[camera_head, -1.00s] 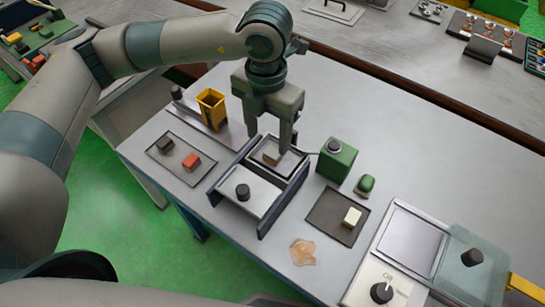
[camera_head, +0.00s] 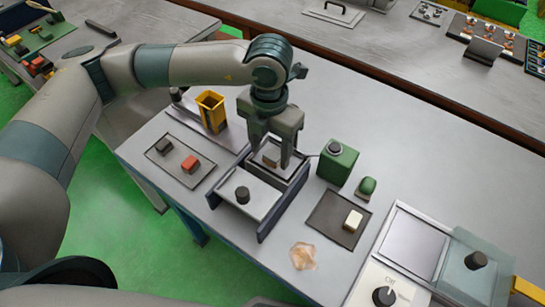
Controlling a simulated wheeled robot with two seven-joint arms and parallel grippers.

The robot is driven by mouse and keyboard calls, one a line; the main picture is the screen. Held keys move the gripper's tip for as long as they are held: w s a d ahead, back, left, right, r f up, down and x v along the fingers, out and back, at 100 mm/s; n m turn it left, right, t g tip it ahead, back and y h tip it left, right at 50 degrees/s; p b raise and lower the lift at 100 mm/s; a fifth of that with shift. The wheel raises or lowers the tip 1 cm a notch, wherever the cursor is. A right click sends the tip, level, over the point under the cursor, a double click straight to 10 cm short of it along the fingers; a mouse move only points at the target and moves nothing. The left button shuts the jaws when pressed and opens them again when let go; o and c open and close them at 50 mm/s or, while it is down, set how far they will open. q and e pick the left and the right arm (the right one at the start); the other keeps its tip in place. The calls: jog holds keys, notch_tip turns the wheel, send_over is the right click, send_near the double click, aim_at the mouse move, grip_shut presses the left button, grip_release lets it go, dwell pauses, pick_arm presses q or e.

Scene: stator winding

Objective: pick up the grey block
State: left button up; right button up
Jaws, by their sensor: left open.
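A small grey-tan block (camera_head: 271,158) sits in the far, framed compartment of the dark fixture (camera_head: 266,226). My left gripper (camera_head: 269,155) points down over this compartment. Its fingers are open, one on each side of the block, with the tips low near it. I cannot tell whether they touch it. A dark grey block (camera_head: 163,146) and a red block (camera_head: 191,163) lie on a tray (camera_head: 180,174) to the left. A cream block (camera_head: 352,221) lies on a dark tray (camera_head: 328,218) to the right. My right gripper is not in view.
A plate with a black knob (camera_head: 242,195) covers the fixture's near part. A yellow bin (camera_head: 211,110) stands behind left. A green box (camera_head: 337,162) and a small green item (camera_head: 367,187) stand close on the right. A panel with a dial (camera_head: 385,296) fills the front right.

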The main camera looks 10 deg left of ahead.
aim_at(270, 157)
pick_arm(q)
jog(key=shift+f, duration=0.45)
jog(key=c, duration=1.1)
jog(key=shift+c, duration=0.2)
jog(key=shift+r, duration=0.2)
jog(key=shift+r, duration=0.25)
notch_tip(270, 157, up, 4)
jog(key=shift+f+p, duration=0.25)
jog(key=shift+p, duration=0.3)
jog(key=s+d+r, duration=0.2)
jog(key=d+r, duration=0.4)
jog(key=d, duration=0.5)
jog(key=shift+s+d+r, duration=0.15)
jog(key=shift+d+r, duration=0.1)
jog(key=shift+r, duration=0.1)
